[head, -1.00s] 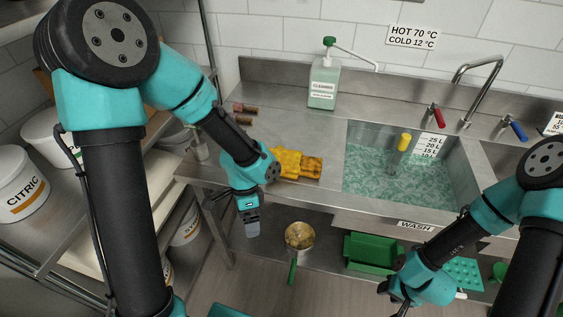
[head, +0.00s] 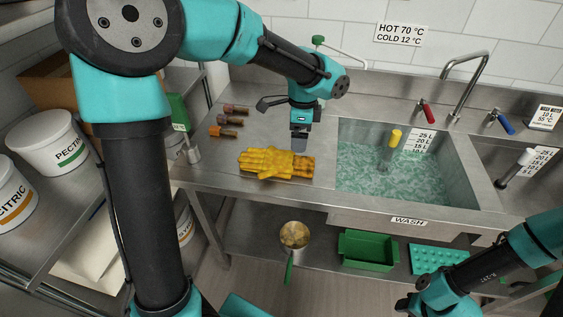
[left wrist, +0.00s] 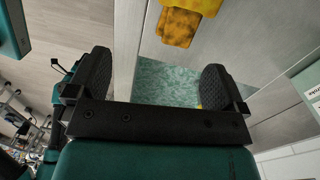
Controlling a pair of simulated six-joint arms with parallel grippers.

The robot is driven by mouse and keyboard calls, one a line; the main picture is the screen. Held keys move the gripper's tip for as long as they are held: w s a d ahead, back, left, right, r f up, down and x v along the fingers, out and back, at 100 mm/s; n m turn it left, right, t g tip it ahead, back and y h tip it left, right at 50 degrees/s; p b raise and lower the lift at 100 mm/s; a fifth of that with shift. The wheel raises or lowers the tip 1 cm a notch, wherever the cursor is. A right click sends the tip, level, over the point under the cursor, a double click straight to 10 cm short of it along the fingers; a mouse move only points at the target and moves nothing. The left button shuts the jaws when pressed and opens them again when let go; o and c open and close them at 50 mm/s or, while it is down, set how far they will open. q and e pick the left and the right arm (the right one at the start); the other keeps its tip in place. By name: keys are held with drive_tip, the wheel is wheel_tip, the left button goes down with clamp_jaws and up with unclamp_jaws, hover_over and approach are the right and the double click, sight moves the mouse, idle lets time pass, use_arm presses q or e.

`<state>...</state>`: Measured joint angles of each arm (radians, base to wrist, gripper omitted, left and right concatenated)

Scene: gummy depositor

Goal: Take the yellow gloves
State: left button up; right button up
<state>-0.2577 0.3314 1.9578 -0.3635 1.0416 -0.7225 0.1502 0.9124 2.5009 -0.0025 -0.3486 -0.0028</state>
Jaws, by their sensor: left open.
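The yellow gloves (head: 272,162) lie flat on the steel counter to the left of the wash sink. Their right end is stained brownish. In the left wrist view part of the gloves (left wrist: 184,20) shows at the top edge, beyond the fingers. My left gripper (head: 299,143) is above the counter near the right end of the gloves, pointing down. In the left wrist view its fingers (left wrist: 157,85) are spread with nothing between them. My right gripper (head: 405,304) is low at the bottom right, away from the gloves; its finger opening is not clear.
The wash sink (head: 345,190) holds greenish water and a yellow-topped standpipe (head: 395,137). A cleanser bottle stands at the back, mostly hidden by my left arm. A green bin (head: 368,250) and a pot (head: 295,235) are below the counter.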

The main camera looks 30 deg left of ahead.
use_arm(q)
drive_tip(key=shift+m+t, duration=0.4)
drive_tip(key=shift+m, duration=0.1)
drive_tip(key=w+r, duration=0.1)
drive_tip(key=w+d+r, duration=0.1)
drive_tip(key=w+r, duration=0.1)
drive_tip(key=shift+d+r, duration=0.1)
drive_tip(key=shift+r, duration=0.1)
hover_over(304, 162)
drive_tip(key=f, duration=1.2)
drive_tip(key=shift+d+f, duration=0.15)
drive_tip(key=shift+d, duration=0.05)
drive_tip(key=shift+a+f, duration=0.15)
drive_tip(key=shift+f, duration=2.45)
drive_tip(key=c, duration=1.1)
